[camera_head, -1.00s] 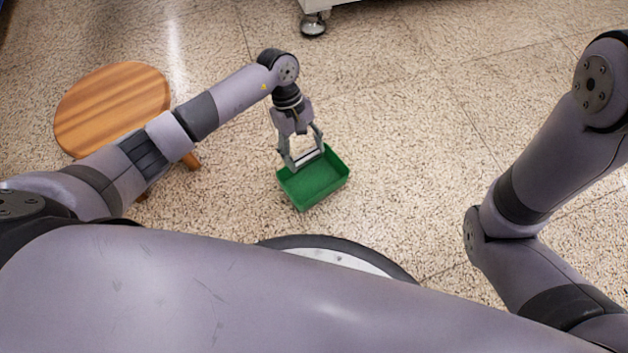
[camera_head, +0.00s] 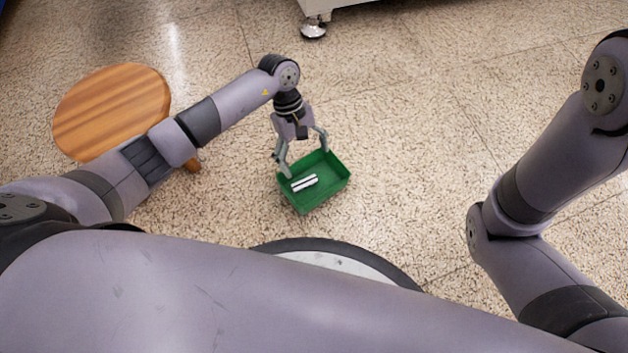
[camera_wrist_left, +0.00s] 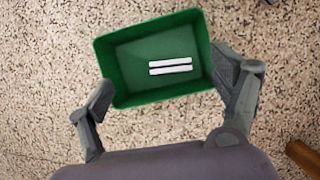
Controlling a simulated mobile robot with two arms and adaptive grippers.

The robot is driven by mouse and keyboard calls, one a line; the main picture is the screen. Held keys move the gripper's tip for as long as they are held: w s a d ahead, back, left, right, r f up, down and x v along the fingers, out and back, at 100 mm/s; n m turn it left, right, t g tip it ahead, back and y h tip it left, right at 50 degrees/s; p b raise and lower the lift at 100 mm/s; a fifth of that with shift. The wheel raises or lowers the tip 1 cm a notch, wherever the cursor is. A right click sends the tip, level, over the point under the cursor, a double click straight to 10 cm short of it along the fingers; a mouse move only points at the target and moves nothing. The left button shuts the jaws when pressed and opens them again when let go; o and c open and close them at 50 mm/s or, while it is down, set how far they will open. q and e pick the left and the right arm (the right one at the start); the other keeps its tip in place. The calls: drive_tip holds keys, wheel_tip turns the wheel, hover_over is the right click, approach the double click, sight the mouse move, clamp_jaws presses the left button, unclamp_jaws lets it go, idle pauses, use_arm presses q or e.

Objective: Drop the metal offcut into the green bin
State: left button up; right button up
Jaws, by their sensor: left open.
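The metal offcut (camera_head: 304,183) is a short pale silver piece with a dark groove along its length. It lies inside the green bin (camera_head: 335,191), an open box standing on the floor. In the left wrist view the offcut (camera_wrist_left: 170,66) rests within the walls of the bin (camera_wrist_left: 118,82), nearer one side. My left gripper (camera_head: 306,158) is open and empty above the bin. In the left wrist view its fingers (camera_wrist_left: 165,88) are spread wide on either side of the bin. My right arm shows at the right, but its gripper is out of view.
A round wooden stool (camera_head: 110,105) stands to the left, behind my left arm. A white machine or cabinet foot (camera_head: 313,28) is at the top. The speckled floor right of the bin is clear.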

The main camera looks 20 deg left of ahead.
use_arm(q)
drive_tip(key=shift+r, duration=0.1)
drive_tip(key=v, duration=1.1)
drive_tip(key=shift+a+r, duration=0.15)
drive_tip(key=shift+r, duration=0.2)
drive_tip(key=shift+w, duration=0.1)
